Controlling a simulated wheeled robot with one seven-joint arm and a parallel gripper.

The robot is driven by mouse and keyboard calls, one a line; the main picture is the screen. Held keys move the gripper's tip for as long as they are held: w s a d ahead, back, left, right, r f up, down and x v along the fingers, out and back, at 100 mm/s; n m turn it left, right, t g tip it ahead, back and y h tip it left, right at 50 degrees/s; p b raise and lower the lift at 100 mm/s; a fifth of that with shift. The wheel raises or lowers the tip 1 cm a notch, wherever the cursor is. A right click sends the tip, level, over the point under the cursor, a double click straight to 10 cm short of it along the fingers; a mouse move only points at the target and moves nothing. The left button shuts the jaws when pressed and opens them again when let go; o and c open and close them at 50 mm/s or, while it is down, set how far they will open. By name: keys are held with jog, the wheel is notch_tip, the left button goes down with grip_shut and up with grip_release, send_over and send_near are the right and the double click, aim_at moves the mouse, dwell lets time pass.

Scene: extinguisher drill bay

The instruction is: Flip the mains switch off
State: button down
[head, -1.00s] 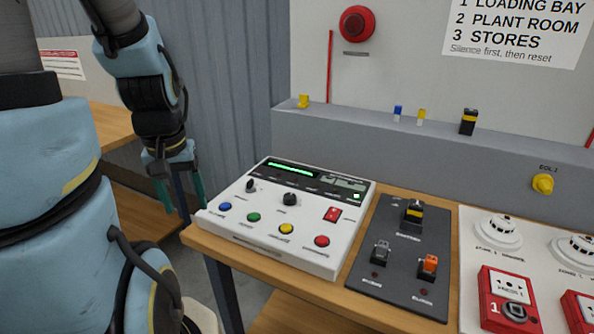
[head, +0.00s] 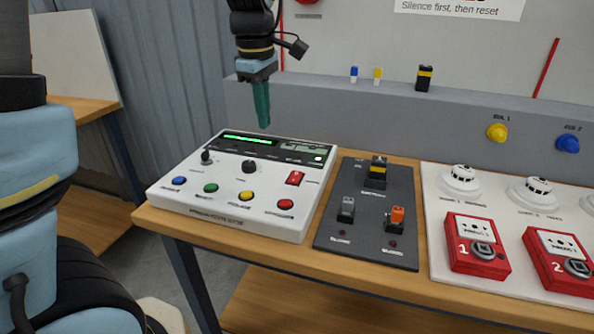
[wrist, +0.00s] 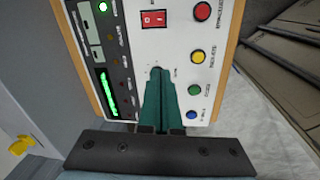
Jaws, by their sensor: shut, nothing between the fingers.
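The white control panel (head: 235,213) sits on the wooden bench. Its red rocker switch (head: 295,178), the likely mains switch, is at the panel's right side; its label is too small to read. In the wrist view the rocker (wrist: 153,19) shows white marks and lies beyond my fingertips. My gripper (head: 264,123) is shut and empty, pointing down above the back of the panel, left of the rocker. In the wrist view my gripper (wrist: 157,75) overlaps the middle of the panel and partly hides the dark knob there. The rocker's on or off position is unclear.
A dark plate (head: 332,240) right of the panel carries a black-yellow switch (head: 376,172), a grey switch (head: 346,209) and an orange switch (head: 394,219). Coloured buttons line the panel's front. Detectors and red call points (head: 476,244) stand farther right. A grey ledge (head: 320,120) runs behind.

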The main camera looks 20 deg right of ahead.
jog(key=r+n, duration=0.1)
jog(key=n, duration=0.1)
send_over(297, 173)
jog(key=s+a, duration=0.1)
jog(key=s, duration=0.1)
jog(key=shift+w+a+r+b, duration=0.1)
jog(key=shift+a+r+b, duration=0.05)
jog(key=shift+b, duration=0.25)
jog(key=f, duration=0.4)
jog(key=w+f+p, duration=0.1)
jog(key=f, duration=0.4)
jog(key=d+f+p, duration=0.1)
jog(key=f, duration=0.4)
jog(key=shift+w, duration=0.15)
